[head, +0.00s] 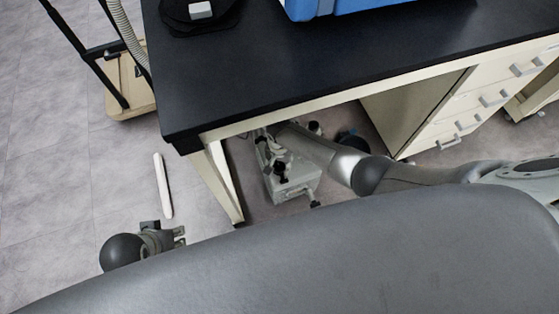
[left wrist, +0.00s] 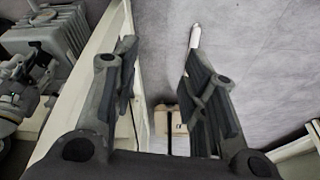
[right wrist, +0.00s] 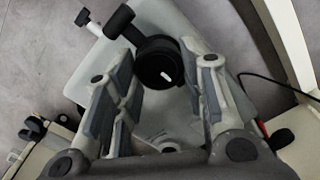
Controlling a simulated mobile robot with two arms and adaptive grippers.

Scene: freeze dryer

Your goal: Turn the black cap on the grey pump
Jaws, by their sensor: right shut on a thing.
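The grey pump (head: 298,187) stands on the floor under the black-topped bench. The right wrist view shows its pale body (right wrist: 165,18) and the round black cap (right wrist: 160,62), which has a white mark on top. My right gripper (right wrist: 162,78) has its two fingers on either side of the cap and is shut on it. My left gripper (head: 172,238) is outside the bench leg. The left wrist view shows its fingers (left wrist: 162,82) apart with nothing between them.
The bench top (head: 250,70) overhangs the pump, and a bench leg (head: 218,180) stands between the pump and my left gripper. A drawer cabinet (head: 450,105) is to the right. A white rod (head: 163,185) lies on the open floor at left. A wheeled wooden cart (head: 130,92) stands behind.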

